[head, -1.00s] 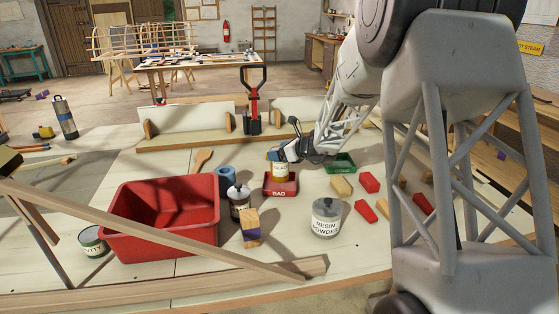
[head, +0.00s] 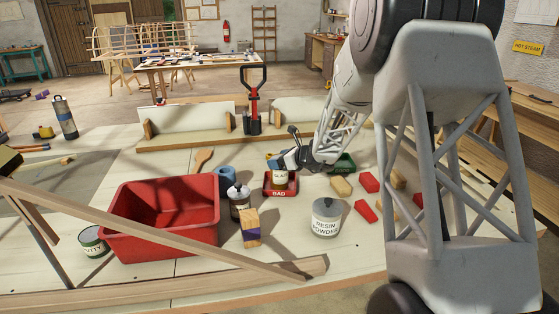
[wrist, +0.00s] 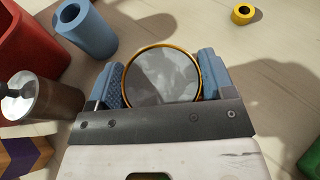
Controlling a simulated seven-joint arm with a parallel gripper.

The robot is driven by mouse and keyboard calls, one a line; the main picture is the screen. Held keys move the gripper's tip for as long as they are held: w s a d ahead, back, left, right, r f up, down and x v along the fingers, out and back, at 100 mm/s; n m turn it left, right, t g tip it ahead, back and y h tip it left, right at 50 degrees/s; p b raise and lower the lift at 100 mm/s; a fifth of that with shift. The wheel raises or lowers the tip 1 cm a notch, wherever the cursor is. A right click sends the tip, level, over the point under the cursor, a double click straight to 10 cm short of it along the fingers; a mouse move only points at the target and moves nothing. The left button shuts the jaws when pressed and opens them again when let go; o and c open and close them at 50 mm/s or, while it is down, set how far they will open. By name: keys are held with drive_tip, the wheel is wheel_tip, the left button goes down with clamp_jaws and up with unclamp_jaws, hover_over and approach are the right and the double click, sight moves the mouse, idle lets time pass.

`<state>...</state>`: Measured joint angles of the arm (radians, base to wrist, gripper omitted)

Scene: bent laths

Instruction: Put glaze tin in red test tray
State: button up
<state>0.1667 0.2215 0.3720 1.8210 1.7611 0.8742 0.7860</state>
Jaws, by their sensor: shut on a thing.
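The glaze tin (head: 281,175), with a pale label, is held upright by my gripper (head: 279,162) over the red test tray (head: 279,193), which is marked BAD. The tin's base is at or just above the tray floor; I cannot tell whether it touches. In the wrist view, the tin's round grey lid (wrist: 162,76) with a yellow rim sits between the two blue fingers of my gripper (wrist: 160,80). The red test tray cannot be made out in the wrist view.
A resin powder tin (head: 326,217) is in front, right. A green tray (head: 343,163) lies behind, right. A long lath (head: 160,228) crosses the front.

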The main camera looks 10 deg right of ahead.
drive_tip(key=o, duration=1.6)
drive_tip(key=shift+f, duration=0.15)
drive_tip(key=shift+v, duration=0.85)
drive_tip(key=v, duration=1)
drive_tip(key=shift+s+d, duration=0.1)
